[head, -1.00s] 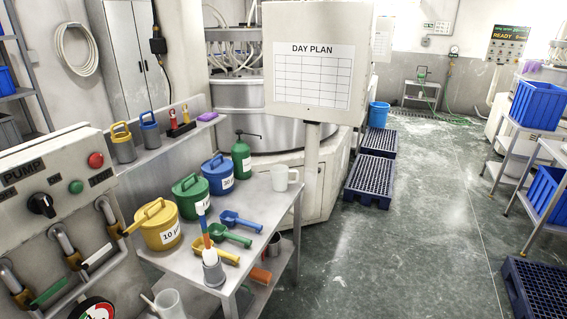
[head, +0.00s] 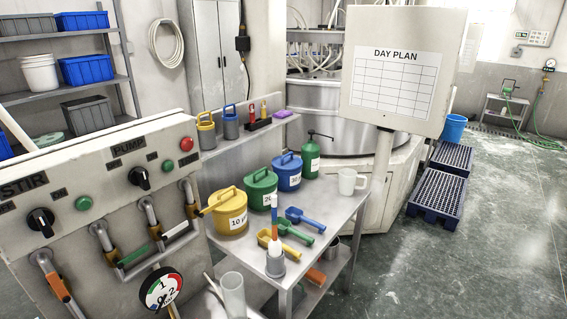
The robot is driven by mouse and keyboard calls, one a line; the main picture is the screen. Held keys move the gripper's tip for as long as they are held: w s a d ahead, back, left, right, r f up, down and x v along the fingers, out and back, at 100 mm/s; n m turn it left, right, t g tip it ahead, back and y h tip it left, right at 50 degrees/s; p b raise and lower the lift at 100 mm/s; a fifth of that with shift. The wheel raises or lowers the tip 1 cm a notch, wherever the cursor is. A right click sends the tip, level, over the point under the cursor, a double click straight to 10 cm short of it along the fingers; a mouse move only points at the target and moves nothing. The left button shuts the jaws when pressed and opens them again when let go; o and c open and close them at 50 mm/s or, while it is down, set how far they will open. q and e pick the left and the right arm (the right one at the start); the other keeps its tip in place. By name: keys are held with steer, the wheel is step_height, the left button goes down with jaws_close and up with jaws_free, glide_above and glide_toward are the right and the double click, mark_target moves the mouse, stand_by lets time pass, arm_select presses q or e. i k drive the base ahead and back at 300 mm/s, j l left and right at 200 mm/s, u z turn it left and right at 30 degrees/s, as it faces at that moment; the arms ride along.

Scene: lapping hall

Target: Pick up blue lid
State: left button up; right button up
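The blue lid (head: 287,160) with its raised handle sits on the blue pot (head: 288,177) on the metal table (head: 330,207). The blue pot stands behind the green pot (head: 260,192) and the yellow pot (head: 231,217), which carry lids of their own colours. A green pump bottle (head: 310,160) stands close behind the blue pot on its right. Neither of my grippers shows in the head view.
Blue, green and yellow scoops (head: 306,217) lie in front of the pots. A white mug (head: 350,181) stands at the table's right. The control panel (head: 100,200) is at left, the day plan board (head: 395,85) behind.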

mark_target(288, 162)
steer(key=u, duration=0.8)
steer(key=i+l+u, duration=0.1)
steer(key=l+u, duration=0.15)
steer(key=u, duration=0.15)
steer(key=l+u, duration=0.35)
steer(key=i+l+u, duration=0.1)
steer(key=l+u, duration=0.15)
steer(key=u, duration=0.15)
steer(key=l+u, duration=0.25)
steer(key=l, duration=0.25)
steer(key=k+l+u, duration=0.1)
steer(key=l+u, duration=0.15)
steer(key=l, duration=0.25)
steer(key=l+u, duration=0.1)
steer(key=l, duration=0.25)
steer(key=k+l, duration=0.15)
steer(key=l, duration=0.25)
steer(key=l+u, duration=0.15)
steer(key=l, duration=0.2)
steer(key=k+l, duration=0.1)
steer(key=l, duration=0.25)
steer(key=k+l, duration=0.1)
steer(key=l, duration=0.25)
steer(key=k+l, duration=0.1)
steer(key=l, duration=0.25)
steer(key=k+l, duration=0.1)
steer(key=l, duration=0.2)
